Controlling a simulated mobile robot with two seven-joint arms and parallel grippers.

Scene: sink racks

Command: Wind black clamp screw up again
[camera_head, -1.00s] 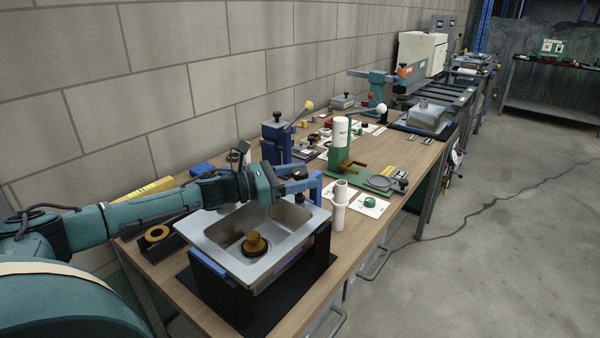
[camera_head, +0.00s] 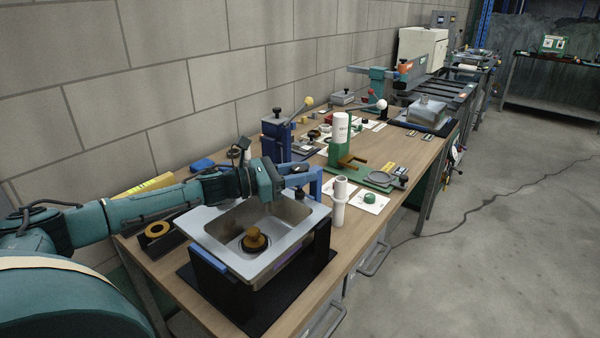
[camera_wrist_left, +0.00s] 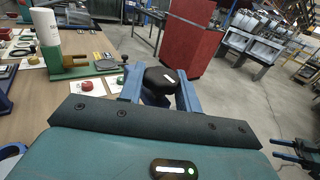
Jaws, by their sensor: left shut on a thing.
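The black clamp screw's rounded knob (camera_wrist_left: 160,80) sits between the two blue fingers of my left gripper (camera_wrist_left: 158,92) in the left wrist view. My left gripper (camera_head: 298,182) is shut on it at the far right corner of the steel sink (camera_head: 208,218). In the head view the fingers and wrist partly cover the knob, and its thread is hidden. The sink stands on a black rack with blue end pieces. A brass-coloured plug on a dark ring (camera_head: 255,240) sits in the basin.
A white tube (camera_head: 340,203) stands upright just right of the gripper. A green fixture with a white cylinder (camera_head: 340,134) and a blue press (camera_head: 275,138) stand behind. The bench's front edge is close on the right.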

